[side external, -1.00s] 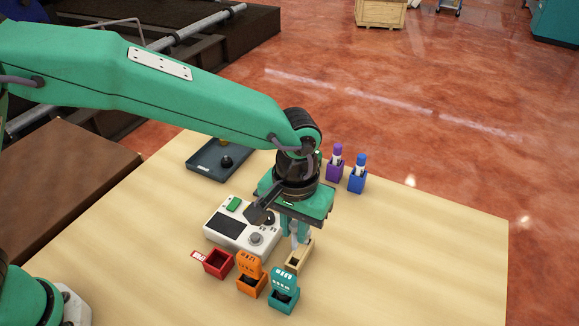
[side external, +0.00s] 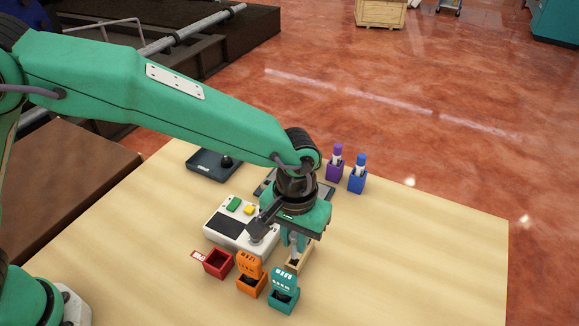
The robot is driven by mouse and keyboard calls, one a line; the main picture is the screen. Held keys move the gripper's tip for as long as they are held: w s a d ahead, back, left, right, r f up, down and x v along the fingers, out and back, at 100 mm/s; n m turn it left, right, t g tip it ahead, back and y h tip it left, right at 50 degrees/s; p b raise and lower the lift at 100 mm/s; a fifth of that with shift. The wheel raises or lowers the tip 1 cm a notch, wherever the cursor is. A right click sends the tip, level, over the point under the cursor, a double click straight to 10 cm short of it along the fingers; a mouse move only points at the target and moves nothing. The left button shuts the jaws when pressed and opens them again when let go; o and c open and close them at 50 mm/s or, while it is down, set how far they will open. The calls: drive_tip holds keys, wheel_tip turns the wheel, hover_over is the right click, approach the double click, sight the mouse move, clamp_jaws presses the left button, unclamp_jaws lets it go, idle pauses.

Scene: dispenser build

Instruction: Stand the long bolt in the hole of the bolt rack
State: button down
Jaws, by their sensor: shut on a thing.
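My gripper (side external: 297,240) is shut on a thin grey piece, apparently the long bolt (side external: 294,247), and points straight down. Most of the bolt is hidden by the fingers. A small tan wooden block (side external: 302,261), which looks like the bolt rack, stands on the table directly under my gripper. The bolt's lower end is at or just above the top of this block. I cannot tell whether it is inside a hole.
Red (side external: 217,264), orange (side external: 251,282) and teal (side external: 284,296) bins stand close in front. A white control box (side external: 230,228) is just left. The right table is clear.

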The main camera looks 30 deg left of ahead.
sight(294, 257)
drive_tip(key=shift+f, duration=2.05)
idle(1.4)
drive_tip(key=c, duration=1.3)
unclamp_jaws()
drive_tip(key=shift+r, duration=3.45)
drive_tip(key=shift+r, duration=0.1)
